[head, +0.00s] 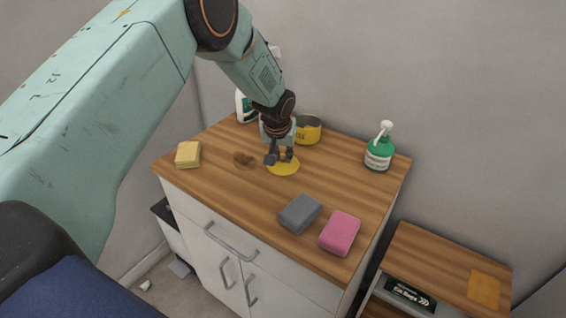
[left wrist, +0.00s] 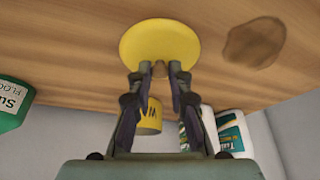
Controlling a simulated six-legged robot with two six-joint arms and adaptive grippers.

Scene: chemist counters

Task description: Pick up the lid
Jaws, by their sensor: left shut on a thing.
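The lid (head: 284,168) is a flat yellow disc on the wooden counter, below my left gripper (head: 279,158) in the head view. In the left wrist view the lid (left wrist: 150,46) shows as a full yellow disc. My left gripper (left wrist: 160,70) is shut on a small brownish knob (left wrist: 159,66) at the lid's edge in that view. The lid appears to lie on the counter or very close to it; I cannot tell whether there is a gap. A yellow tin (head: 308,131) stands just behind the gripper. My right gripper is not in view.
On the counter (head: 225,190) are a yellow sponge (head: 188,154), a grey sponge (head: 300,213), a pink sponge (head: 340,233) and a green pump bottle (head: 379,155). A white bottle (head: 241,106) stands at the back. A brown stain (head: 244,160) lies left of the lid.

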